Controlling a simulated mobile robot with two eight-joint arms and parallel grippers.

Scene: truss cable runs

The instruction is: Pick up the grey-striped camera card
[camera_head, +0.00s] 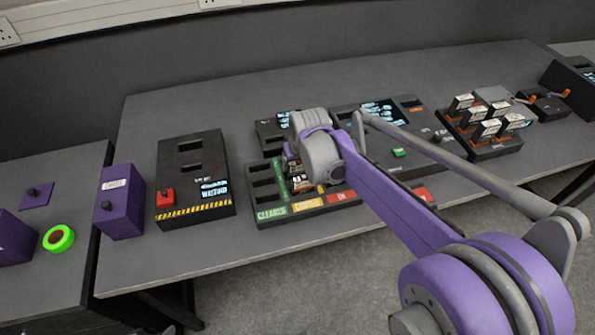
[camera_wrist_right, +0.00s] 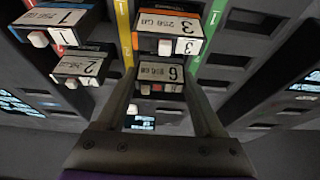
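In the right wrist view, a card numbered 6 (camera_wrist_right: 160,72) stands between the fingers of my right gripper (camera_wrist_right: 161,80). The fingers are apart, one on each side of it, and I cannot tell whether they touch it. Its stripe colour is hard to make out. Close by are card 3 (camera_wrist_right: 168,26) with an orange stripe, card 1 (camera_wrist_right: 55,20) with a blue stripe and card 2 (camera_wrist_right: 80,66), whose stripe is unclear. In the head view my right arm mostly hides these cards and the gripper. My left gripper is not in view.
The cards stand in a dark slotted tray (camera_head: 272,213) with green, yellow and red lanes. A black box with a red button (camera_head: 165,196) stands to its left. A rack (camera_head: 489,150) holds several more cards at the right.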

